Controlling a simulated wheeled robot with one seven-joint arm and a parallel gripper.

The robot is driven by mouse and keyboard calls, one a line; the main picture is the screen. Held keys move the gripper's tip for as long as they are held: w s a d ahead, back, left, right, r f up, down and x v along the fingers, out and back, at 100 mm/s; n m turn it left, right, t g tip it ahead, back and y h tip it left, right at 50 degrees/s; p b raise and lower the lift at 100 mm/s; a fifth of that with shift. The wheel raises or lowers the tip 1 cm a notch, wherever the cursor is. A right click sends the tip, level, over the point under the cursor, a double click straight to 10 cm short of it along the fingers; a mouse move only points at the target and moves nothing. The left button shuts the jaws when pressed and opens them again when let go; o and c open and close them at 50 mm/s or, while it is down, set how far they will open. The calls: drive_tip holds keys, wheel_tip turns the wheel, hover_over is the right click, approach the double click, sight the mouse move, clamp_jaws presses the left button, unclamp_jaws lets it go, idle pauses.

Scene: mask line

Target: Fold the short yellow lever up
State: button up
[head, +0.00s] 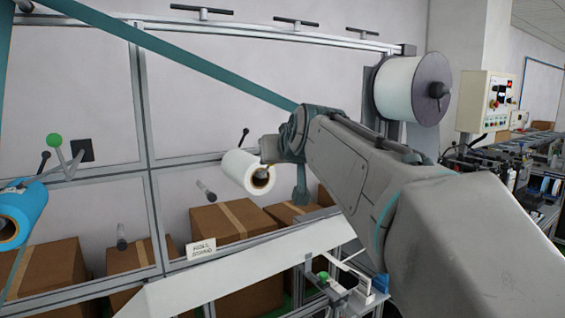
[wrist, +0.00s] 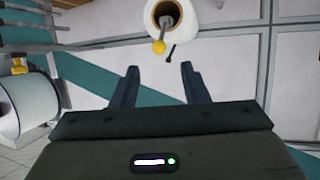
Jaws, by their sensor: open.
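A yellow ball knob on a short stem, the short yellow lever (wrist: 158,46), shows in the wrist view in front of a white roll (wrist: 185,22). It lies just beyond my fingertips, roughly between their lines. My gripper (wrist: 160,70) is open, with nothing visible between its two dark fingers. In the head view the white roll (head: 240,172) hangs on the frame just left of the end of my arm. My wrist and arm cover the area there, so I cannot make out the yellow lever clearly in that view.
A thin black-knobbed lever (wrist: 171,50) stands close to the yellow one. A green-knobbed lever (head: 55,141) and a blue roll (head: 22,212) are at the left. A large white spool (head: 402,90) is behind my arm. A teal band (head: 215,70) runs diagonally across the frame.

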sight(267, 168)
drive_tip(key=shift+v, duration=1.2)
drive_tip(key=shift+f+b, duration=0.25)
drive_tip(key=shift+b, duration=0.3)
drive_tip(key=c, duration=0.8)
drive_tip(key=f+n+t+b, duration=0.1)
drive_tip(key=f+n+b, duration=0.1)
drive_tip(key=b, duration=0.2)
drive_tip(key=f+n+t+b, duration=0.1)
drive_tip(key=f+n+b, duration=0.1)
drive_tip(key=b, duration=0.2)
drive_tip(key=f+n+t+b, duration=0.2)
drive_tip(key=b, duration=0.2)
drive_tip(key=shift+s+d+n, duration=0.2)
drive_tip(key=shift+d+n, duration=0.1)
drive_tip(key=shift+d, duration=0.05)
clamp_jaws()
drive_tip(key=s+a+f+n+t+y+b, duration=0.3)
drive_tip(key=s+f+n+t+y+b, duration=0.15)
drive_tip(key=n+b, duration=0.8)
drive_tip(key=w+r+m+p, duration=0.1)
drive_tip(key=w+r+p, duration=0.2)
drive_tip(key=w, duration=0.8)
drive_tip(key=shift+w+r, duration=0.35)
drive_tip(key=shift+r, duration=0.5)
